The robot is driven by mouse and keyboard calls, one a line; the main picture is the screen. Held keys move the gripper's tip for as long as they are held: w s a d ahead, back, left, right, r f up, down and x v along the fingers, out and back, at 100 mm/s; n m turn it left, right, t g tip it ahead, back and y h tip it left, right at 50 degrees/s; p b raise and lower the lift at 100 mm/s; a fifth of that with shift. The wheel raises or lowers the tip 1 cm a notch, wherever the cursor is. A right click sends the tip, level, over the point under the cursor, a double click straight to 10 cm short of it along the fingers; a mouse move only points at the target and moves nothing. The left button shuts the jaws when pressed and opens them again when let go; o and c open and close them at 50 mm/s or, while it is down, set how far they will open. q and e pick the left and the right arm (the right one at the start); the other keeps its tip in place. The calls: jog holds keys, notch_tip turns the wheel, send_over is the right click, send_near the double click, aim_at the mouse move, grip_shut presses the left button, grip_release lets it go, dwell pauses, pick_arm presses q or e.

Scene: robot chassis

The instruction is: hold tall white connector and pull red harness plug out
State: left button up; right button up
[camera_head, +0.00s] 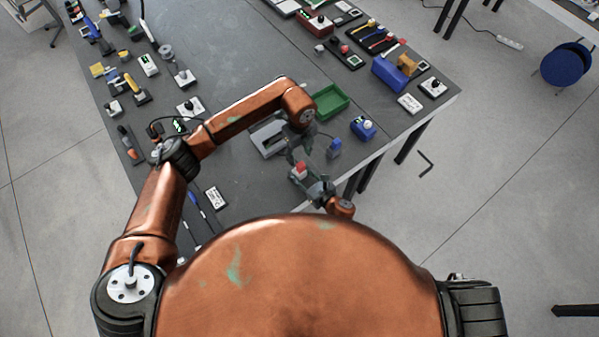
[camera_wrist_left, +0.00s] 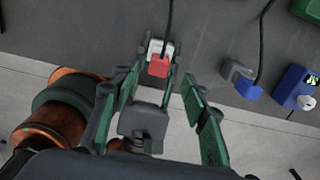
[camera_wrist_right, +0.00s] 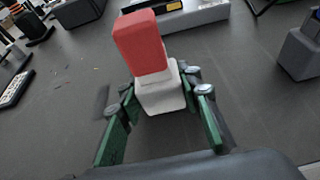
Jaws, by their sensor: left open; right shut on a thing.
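The white connector (camera_wrist_right: 160,94) stands between the fingers of my right gripper (camera_wrist_right: 161,88), which is shut on it. The red harness plug (camera_wrist_right: 141,45) sits in the connector's top in the right wrist view. In the left wrist view the red plug (camera_wrist_left: 159,66) shows beside the white connector (camera_wrist_left: 155,47), with a dark cable (camera_wrist_left: 170,18) running up from there. My left gripper (camera_wrist_left: 159,78) is open, its fingers to either side of the plug. In the head view the red plug (camera_head: 300,168) lies just below my left gripper, near the table's front edge; the connector is mostly hidden.
A grey holder with a blue plug (camera_head: 334,147) stands close to the right. A blue box with a white knob (camera_head: 364,128) and a green tray (camera_head: 331,101) lie further right and back. Many other devices cover the table's far side and left edge.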

aim_at(299, 163)
pick_arm(q)
jog(key=shift+f, duration=0.25)
jog(key=shift+f, duration=0.1)
jog(key=shift+f, duration=4.4)
jog(key=shift+c, duration=0.4)
grip_shut()
jog(key=o, duration=0.6)
grip_release()
notch_tip(299, 163, up, 12)
